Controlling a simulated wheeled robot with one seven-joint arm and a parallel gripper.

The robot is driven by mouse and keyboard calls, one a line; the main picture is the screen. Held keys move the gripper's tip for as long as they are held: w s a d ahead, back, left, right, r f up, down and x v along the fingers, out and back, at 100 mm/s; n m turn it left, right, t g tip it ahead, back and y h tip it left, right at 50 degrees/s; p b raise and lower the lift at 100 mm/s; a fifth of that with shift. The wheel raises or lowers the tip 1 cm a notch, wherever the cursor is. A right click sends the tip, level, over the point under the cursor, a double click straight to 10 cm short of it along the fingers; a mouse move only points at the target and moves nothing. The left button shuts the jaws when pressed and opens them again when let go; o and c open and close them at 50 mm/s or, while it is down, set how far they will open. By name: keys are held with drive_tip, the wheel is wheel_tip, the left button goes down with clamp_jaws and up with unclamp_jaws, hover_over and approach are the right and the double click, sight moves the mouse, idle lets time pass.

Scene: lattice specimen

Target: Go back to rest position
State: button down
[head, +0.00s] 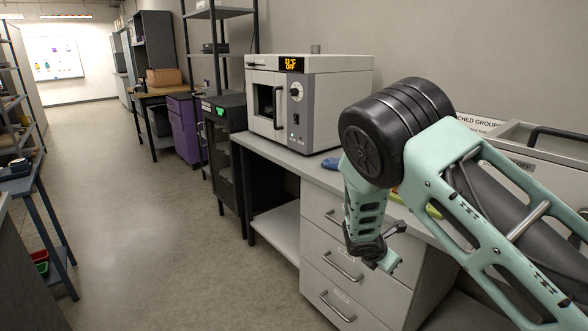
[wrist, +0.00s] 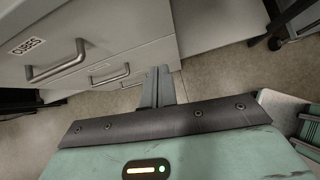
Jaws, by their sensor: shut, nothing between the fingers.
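My gripper (head: 377,258) hangs at the end of my bent green arm, in front of the white drawer cabinet (head: 325,255). In the wrist view my gripper (wrist: 158,76) has its fingers together, with nothing held. The fingers point toward the floor and the lower drawers. A drawer labelled "CUBES" shows at the left of the wrist view, with its handle (wrist: 55,62) beside the fingers; I cannot tell the exact gap. The drawers in view look closed. My arm hides part of the bench top and the cabinet's right side.
A white oven (head: 308,100), its display lit "OFF", stands on the bench (head: 275,152). A black cabinet (head: 225,150) and a purple cabinet (head: 183,130) stand farther back. A blue table (head: 45,215) is at the left. The floor aisle (head: 140,220) between is clear.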

drive_tip(key=s+a+r+m+g+y, duration=0.1)
drive_tip(key=s+a+r+m, duration=0.4)
drive_tip(key=s, duration=0.7)
drive_tip(key=s+a+r+m+g+y, duration=0.2)
drive_tip(key=s+a+r+m+y, duration=0.2)
drive_tip(key=s+r, duration=0.5)
drive_tip(key=s+a+r+m+g+y, duration=0.1)
drive_tip(key=s+a+r+m, duration=0.5)
drive_tip(key=s, duration=1)
drive_tip(key=shift+s+a+r+m+g+y, duration=0.35)
drive_tip(key=shift+a+r+y, duration=0.2)
drive_tip(key=shift+a+y, duration=0.35)
